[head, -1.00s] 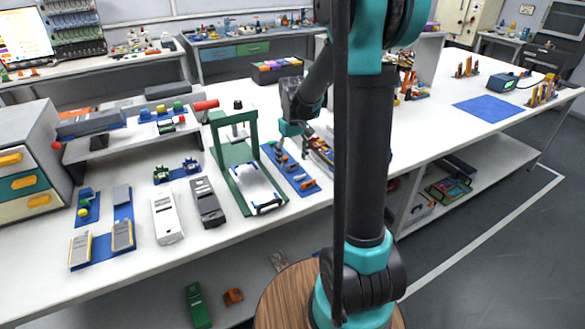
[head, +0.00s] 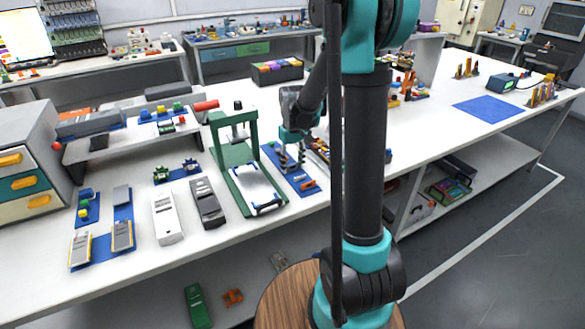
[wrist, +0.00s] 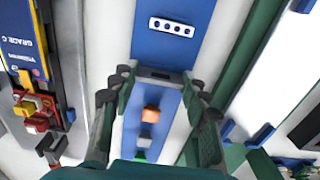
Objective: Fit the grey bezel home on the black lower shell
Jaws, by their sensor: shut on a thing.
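My gripper (wrist: 158,79) points down over a blue mat strip (wrist: 159,46). Its fingers are closed on a small dark grey piece with a slot (wrist: 159,73), apparently the grey bezel; the fingers hide its ends. In the head view my gripper (head: 295,158) is low over the blue strip right of the green press, its tips small and hard to make out. A long dark handheld casing (head: 207,203), which may be the black lower shell, lies on the bench left of the press, apart from my gripper.
The green press frame (head: 232,160) stands left of my gripper. A white casing (head: 167,217) lies beside the dark one. A white plate with several dark holes (wrist: 172,27) lies on the blue strip; an orange part (wrist: 151,113) shows between my fingers. Free white bench lies to the right.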

